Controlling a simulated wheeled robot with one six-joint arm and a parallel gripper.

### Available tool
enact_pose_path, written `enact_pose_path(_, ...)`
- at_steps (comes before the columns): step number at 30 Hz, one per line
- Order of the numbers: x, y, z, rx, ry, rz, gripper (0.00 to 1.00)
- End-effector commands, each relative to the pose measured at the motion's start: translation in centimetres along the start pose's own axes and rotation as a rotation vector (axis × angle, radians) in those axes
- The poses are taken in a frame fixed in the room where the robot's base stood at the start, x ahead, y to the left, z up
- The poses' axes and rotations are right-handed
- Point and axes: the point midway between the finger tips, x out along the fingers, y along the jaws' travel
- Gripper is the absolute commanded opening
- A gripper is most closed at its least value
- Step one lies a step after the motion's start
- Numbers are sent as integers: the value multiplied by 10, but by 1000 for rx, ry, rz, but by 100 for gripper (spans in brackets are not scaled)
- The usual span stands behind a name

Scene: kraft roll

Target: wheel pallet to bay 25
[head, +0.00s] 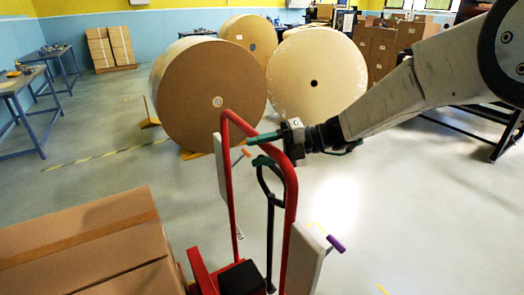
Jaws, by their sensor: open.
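A red wheeled truck (229,190) stands at the bottom centre, with a tall red hoop frame, pale side panels and a black handle (270,200) inside the hoop. My gripper (258,149) reaches in from the right at the top of the hoop. Its green fingers are apart, close to the top of the black handle; I cannot tell whether they touch it. Large cardboard boxes (85,245) stand at the lower left, beside the truck. Any pallet under them is hidden or out of frame. No bay number is readable.
Big kraft rolls (205,95) (318,85) (250,35) stand ahead, past the truck. Blue benches (30,90) line the left, and stacked boxes (110,48) stand at the back wall. More boxes (380,50) are at the back right. Floor is clear left of the rolls and right of the truck.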

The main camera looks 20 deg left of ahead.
Motion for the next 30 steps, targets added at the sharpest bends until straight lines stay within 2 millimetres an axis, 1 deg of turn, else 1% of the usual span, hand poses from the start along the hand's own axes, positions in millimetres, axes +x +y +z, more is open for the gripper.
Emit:
enact_pose_path(1,0,0,0,0,0,0,47)
enact_pose_path(2,0,0,0,0,0,0,44)
enact_pose_path(3,0,0,0,0,0,0,33)
enact_pose_path(5,0,0,0,0,0,0,16)
enact_pose_path(6,0,0,0,0,0,0,5)
enact_pose_path(7,0,0,0,0,0,0,0)
enact_pose_path(11,0,0,0,0,0,0,0)
enact_pose_path(14,6,2,-3,-1,2,1,0)
enact_pose_path(17,26,6,-11,-2,8,1,0)
enact_pose_path(20,34,8,-13,-1,12,3,0)
enact_pose_path(23,51,11,-20,-1,17,3,0)
enact_pose_path(24,62,14,-25,-2,20,3,0)
enact_pose_path(27,80,18,-32,-3,20,4,0)
enact_pose_path(30,88,20,-36,-3,18,4,0)
